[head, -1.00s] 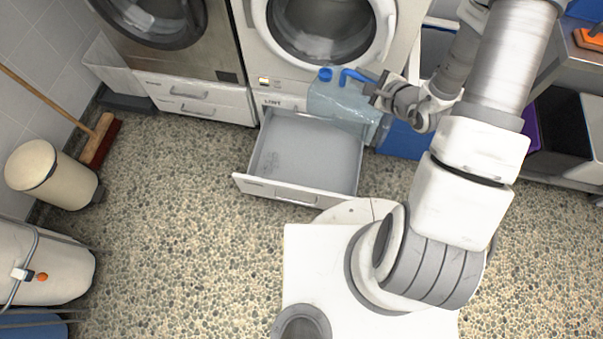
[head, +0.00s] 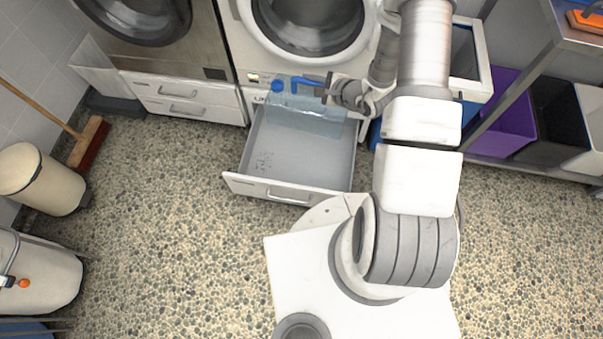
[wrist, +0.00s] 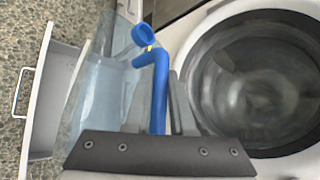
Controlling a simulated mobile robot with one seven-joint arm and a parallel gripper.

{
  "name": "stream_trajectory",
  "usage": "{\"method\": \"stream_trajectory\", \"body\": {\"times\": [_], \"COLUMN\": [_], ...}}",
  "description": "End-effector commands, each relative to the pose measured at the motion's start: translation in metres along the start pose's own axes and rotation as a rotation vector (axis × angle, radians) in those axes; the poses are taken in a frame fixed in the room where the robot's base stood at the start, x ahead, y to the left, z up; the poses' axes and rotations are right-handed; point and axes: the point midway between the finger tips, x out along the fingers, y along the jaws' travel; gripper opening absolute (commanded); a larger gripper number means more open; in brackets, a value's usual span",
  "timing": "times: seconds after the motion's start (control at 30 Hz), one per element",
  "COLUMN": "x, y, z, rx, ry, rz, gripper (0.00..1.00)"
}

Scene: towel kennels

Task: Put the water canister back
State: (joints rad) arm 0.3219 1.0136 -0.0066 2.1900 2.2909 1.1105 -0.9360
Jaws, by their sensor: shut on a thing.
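The water canister (head: 308,112) is clear, pale blue plastic with a blue cap and a blue handle. My gripper (head: 328,86) is shut on its blue handle (wrist: 158,90). In the head view the canister hangs above the rear part of the open drawer (head: 262,160) under the right-hand machine. Whether its bottom touches the drawer floor I cannot tell. In the wrist view the canister (wrist: 92,95) is left of my fingers, with the drawer (wrist: 45,90) further left. The visible front part of the drawer is empty.
The right-hand machine's round door (head: 305,22) is close behind my gripper. A blue-and-white bin (head: 470,70) and a purple bin (head: 505,105) stand to the right. A broom (head: 88,142) and a cream bin (head: 40,180) are at the left. The floor left of the drawer is clear.

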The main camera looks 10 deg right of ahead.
Motion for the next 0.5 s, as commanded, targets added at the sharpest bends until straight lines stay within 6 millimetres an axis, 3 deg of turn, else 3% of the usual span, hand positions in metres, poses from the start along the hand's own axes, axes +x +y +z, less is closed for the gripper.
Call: {"method": "stream_trajectory", "body": {"times": [0.03,0.1,0.5], "x": [0.018,0.036,0.132], "y": [0.015,0.027,0.105], "z": [-0.017,-0.033,-0.12], "rx": [-0.002,-0.006,-0.024], "ry": [-0.005,-0.01,-0.041], "rz": [0.003,0.008,0.03], "gripper": [0.0,0.0,0.0]}}
